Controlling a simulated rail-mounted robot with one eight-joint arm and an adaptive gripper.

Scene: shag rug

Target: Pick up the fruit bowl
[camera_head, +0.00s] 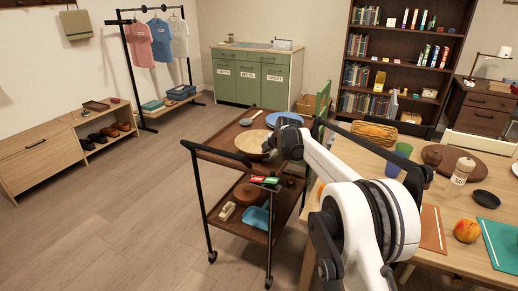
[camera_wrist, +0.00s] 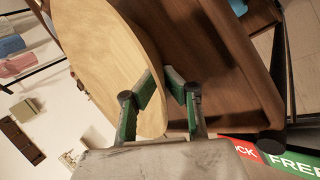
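A round, light wooden bowl (camera_head: 250,141) is at the top tier of the dark wooden cart, with no fruit visible in it. It fills the upper left of the wrist view (camera_wrist: 100,60), its rim running down beside my fingers. My gripper (camera_wrist: 163,82) is at this rim, one finger over the bowl's side and the other just outside it. The fingertips are a small gap apart; whether they press on the rim cannot be told. In the head view my gripper (camera_head: 285,143) is at the bowl's right side and hides part of it.
The cart (camera_head: 222,158) also carries a blue plate (camera_head: 284,119) behind the bowl. Its lower tier holds a lidded brown pot (camera_head: 248,193) and a blue container (camera_head: 256,217). A crowded table (camera_head: 340,152) stands right. Floor to the left is clear.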

